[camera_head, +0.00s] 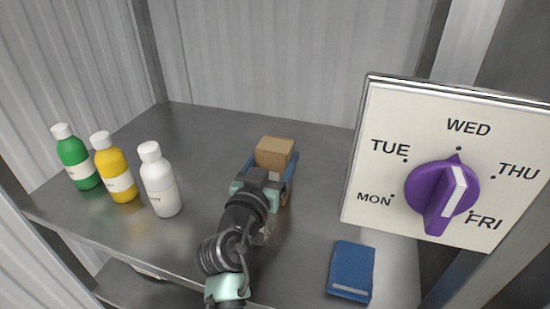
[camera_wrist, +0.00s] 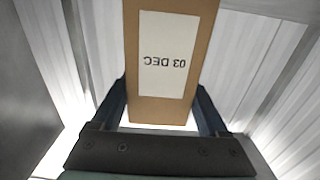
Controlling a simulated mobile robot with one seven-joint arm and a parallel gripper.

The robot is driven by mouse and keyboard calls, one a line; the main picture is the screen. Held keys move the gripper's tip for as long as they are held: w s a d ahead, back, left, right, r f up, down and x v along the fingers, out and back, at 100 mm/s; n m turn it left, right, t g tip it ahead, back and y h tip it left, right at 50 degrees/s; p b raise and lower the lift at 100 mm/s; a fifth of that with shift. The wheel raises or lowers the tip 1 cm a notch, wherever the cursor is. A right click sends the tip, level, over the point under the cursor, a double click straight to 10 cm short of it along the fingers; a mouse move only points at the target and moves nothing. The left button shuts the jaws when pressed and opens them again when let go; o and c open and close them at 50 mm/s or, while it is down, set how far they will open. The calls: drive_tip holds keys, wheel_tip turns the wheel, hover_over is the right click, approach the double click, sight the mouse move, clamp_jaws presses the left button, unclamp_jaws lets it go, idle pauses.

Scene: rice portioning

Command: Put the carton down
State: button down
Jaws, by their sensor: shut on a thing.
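The carton (camera_head: 275,151) is a small tan box. In the head view it is at the far end of my arm, over the middle of the grey metal shelf. My gripper (camera_head: 270,178) is shut on it, with a blue finger on each side. In the wrist view the carton (camera_wrist: 133,60) fills the middle between my gripper's fingers (camera_wrist: 160,110). A white label reading "03 DEC" upside down faces the wrist camera. I cannot tell whether the carton's underside touches the shelf, because my gripper hides it.
A green bottle (camera_head: 76,160), a yellow bottle (camera_head: 115,170) and a white bottle (camera_head: 160,182) stand at the left. A panel with weekday marks (camera_head: 385,175) and a purple dial (camera_head: 428,195) is at the right. A blue box (camera_head: 350,269) lies front right. The shelf (camera_head: 225,130) is clear behind the carton.

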drive_tip(key=shift+f+b, duration=0.25)
drive_tip(key=shift+b, duration=0.2)
drive_tip(key=shift+f, duration=0.15)
drive_tip(key=shift+s+f+b, duration=0.15)
drive_tip(key=shift+f+b, duration=0.2)
drive_tip(key=shift+b, duration=0.05)
unclamp_jaws()
drive_tip(key=shift+f, duration=0.2)
drive_tip(key=shift+r+p, duration=0.45)
drive_tip(key=shift+p, duration=0.15)
drive_tip(key=v, duration=0.8)
drive_tip(key=r+b+v, duration=0.1)
drive_tip(key=v, duration=0.2)
drive_tip(key=shift+s+a, duration=0.15)
drive_tip(key=shift+s, duration=0.2)
